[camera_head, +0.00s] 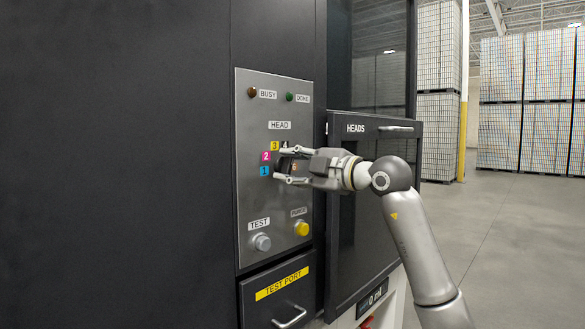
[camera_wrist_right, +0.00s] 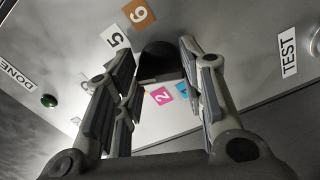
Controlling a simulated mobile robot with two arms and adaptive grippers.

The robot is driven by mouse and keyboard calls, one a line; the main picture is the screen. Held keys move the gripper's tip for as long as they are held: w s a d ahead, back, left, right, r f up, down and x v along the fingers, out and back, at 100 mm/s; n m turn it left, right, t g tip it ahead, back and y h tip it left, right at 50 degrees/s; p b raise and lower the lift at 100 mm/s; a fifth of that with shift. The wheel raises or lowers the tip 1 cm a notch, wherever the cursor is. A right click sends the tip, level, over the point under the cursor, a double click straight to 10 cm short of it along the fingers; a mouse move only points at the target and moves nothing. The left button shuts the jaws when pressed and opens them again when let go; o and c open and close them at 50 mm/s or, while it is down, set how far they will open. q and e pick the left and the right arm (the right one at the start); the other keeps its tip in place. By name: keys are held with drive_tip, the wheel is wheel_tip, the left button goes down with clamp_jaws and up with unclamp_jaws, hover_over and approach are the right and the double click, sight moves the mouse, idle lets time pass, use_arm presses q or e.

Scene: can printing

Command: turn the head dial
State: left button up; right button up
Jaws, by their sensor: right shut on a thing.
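The head dial (camera_head: 285,164) is a dark knob on the grey control panel (camera_head: 250,195), under the HEAD label. Coloured number tags ring it. In the right wrist view the dial (camera_wrist_right: 160,62) sits between the finger pads, with tags 5, 6 and 2 around it. My right gripper (camera_head: 281,166) reaches in from the right, one finger above the dial and one below, and is shut on it. Its fingers hide part of the dial and some tags, so I cannot tell which number the dial points to. My left gripper is not in view.
A BUSY lamp (camera_head: 252,92) and a green DONE lamp (camera_head: 290,97) sit above. The TEST button (camera_head: 262,242) and a yellow button (camera_head: 301,229) sit below. The HEADS door (camera_head: 345,220) is right of the panel. The TEST PORT drawer (camera_head: 262,312) is underneath. Open floor lies right.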

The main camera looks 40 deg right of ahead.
drive_tip(key=o, duration=1)
drive_tip(key=shift+s+d, duration=0.2)
drive_tip(key=shift+s, duration=1.8)
drive_tip(key=shift+s+d, duration=0.15)
drive_tip(key=shift+s, duration=1.85)
drive_tip(key=shift+s+d, duration=0.2)
drive_tip(key=shift+s, duration=1.8)
drive_tip(key=shift+f, duration=0.1)
